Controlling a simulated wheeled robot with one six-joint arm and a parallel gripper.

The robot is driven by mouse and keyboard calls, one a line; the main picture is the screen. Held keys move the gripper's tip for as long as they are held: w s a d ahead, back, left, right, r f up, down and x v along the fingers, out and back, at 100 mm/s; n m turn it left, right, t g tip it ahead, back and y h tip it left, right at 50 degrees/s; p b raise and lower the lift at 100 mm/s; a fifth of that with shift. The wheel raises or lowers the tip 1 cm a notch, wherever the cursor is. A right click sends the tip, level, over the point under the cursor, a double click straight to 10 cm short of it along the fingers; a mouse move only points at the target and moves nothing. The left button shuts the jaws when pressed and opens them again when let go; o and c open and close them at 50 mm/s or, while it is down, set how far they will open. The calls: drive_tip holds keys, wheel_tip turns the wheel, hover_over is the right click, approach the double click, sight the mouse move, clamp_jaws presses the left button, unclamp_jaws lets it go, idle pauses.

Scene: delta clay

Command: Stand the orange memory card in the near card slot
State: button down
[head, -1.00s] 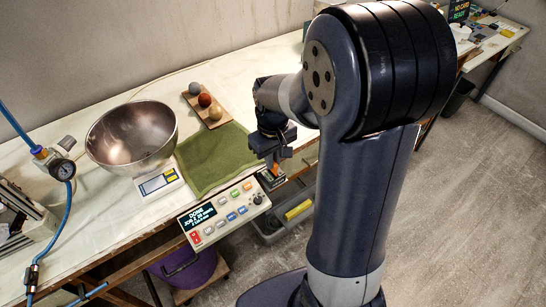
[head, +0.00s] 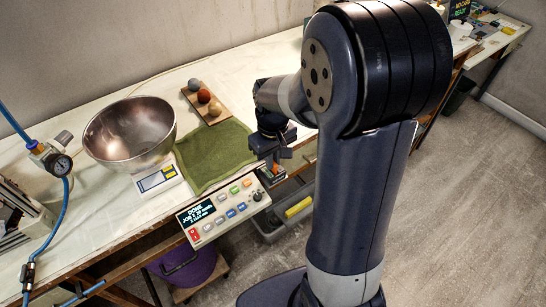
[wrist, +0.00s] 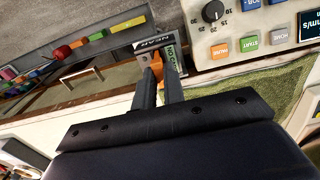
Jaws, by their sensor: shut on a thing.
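The orange memory card (wrist: 156,65) is between my fingertips, mostly hidden by them in the wrist view. My gripper (wrist: 159,82) is shut on it. The card slot block (wrist: 150,43), labelled NEAR, is directly beyond the fingertips, with a lit label strip on its side. The card's lower end is close against the block; I cannot tell how far it is in the slot. In the head view my gripper (head: 276,157) points down over the block (head: 268,181) at the table's front edge, and a bit of orange shows under the fingers.
A control panel (head: 212,222) with coloured buttons stands beside the slot block. A green cloth (head: 215,158), a steel bowl (head: 130,128) on a scale (head: 160,180) and a board (head: 218,117) with three balls lie behind. A grey bin (head: 285,222) is below the edge.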

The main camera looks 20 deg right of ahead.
drive_tip(key=shift+f, duration=0.25)
drive_tip(key=c, duration=1.4)
unclamp_jaws()
drive_tip(key=shift+o, duration=0.3)
drive_tip(key=shift+o, duration=1.2)
drive_tip(key=shift+r, duration=0.1)
drive_tip(key=shift+r+p, duration=2.85)
drive_tip(key=shift+r, duration=0.65)
